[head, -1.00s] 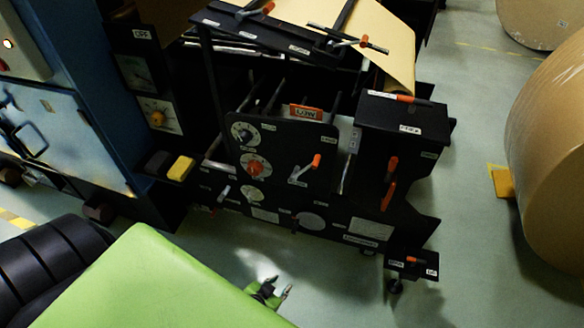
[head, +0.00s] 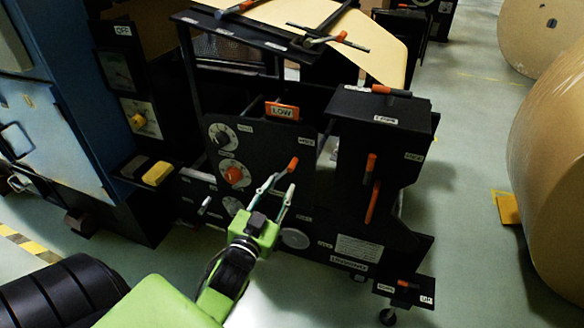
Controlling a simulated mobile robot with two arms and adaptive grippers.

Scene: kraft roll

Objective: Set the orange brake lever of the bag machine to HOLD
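The bag machine (head: 330,225) is a black frame with dials, small labels and several orange-tipped levers. An orange-tipped lever (head: 293,164) stands out from its front panel, tilted up to the right. My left gripper (head: 283,183) is at this lever, its two pale fingers spread just below the orange tip. The fingers cover much of the lever's shaft, and I cannot tell whether they touch it. Other orange handles sit on the right side block, an upper one (head: 370,165) and a lower one (head: 372,202). The small labels are too blurred to read HOLD. My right gripper is out of view.
An orange LOW sign (head: 282,112) sits above the panel. A blue cabinet (head: 60,150) with a yellow block (head: 158,173) beside it stands left. Large kraft rolls (head: 552,170) stand at right. A small pedal stand (head: 405,290) juts out low.

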